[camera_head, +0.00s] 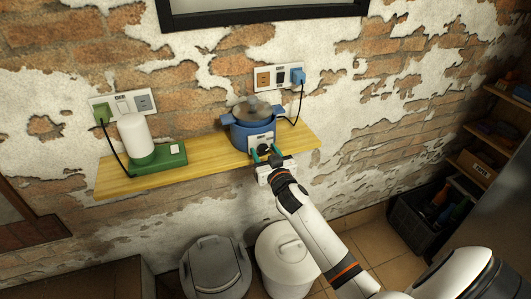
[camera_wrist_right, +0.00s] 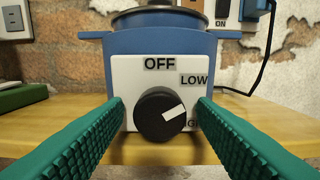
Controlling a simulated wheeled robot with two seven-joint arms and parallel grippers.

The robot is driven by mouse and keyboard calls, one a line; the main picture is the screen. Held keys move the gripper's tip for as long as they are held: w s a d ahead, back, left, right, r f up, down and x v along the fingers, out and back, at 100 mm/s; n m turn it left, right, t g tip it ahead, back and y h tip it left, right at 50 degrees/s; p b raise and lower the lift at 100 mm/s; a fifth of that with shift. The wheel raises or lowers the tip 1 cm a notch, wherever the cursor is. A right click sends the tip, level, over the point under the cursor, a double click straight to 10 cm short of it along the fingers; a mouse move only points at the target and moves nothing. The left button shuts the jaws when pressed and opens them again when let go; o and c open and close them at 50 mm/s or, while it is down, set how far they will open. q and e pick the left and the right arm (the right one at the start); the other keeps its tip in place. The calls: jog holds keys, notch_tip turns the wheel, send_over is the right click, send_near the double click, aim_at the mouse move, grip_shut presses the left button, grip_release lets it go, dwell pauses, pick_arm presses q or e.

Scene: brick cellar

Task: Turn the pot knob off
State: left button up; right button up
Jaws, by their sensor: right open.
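The blue pot (camera_head: 252,130) with a grey lid stands on the wooden shelf (camera_head: 205,155). Its black round knob (camera_wrist_right: 161,114) sits on a white front plate (camera_wrist_right: 135,75) marked OFF at the top and LOW at the upper right. A third label at the right is partly hidden by a finger. The knob's white mark points right and slightly up, between LOW and that third label. My right gripper (camera_head: 265,153) is open in front of the pot, its green fingers on either side of the knob with gaps showing. My left gripper is not in view.
A white cylinder on a green base (camera_head: 160,158) stands left on the shelf. A blue plug (camera_head: 298,76) with a black cord is in the wall socket beside the pot. Bins (camera_head: 215,268) stand below; a dark crate (camera_head: 420,216) is at right.

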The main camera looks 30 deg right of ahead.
jog(key=shift+c, duration=0.5)
jog(key=c, duration=0.9)
jog(key=shift+n, duration=0.4)
jog(key=n, duration=0.5)
jog(key=shift+p, duration=0.4)
jog(key=n, duration=0.6)
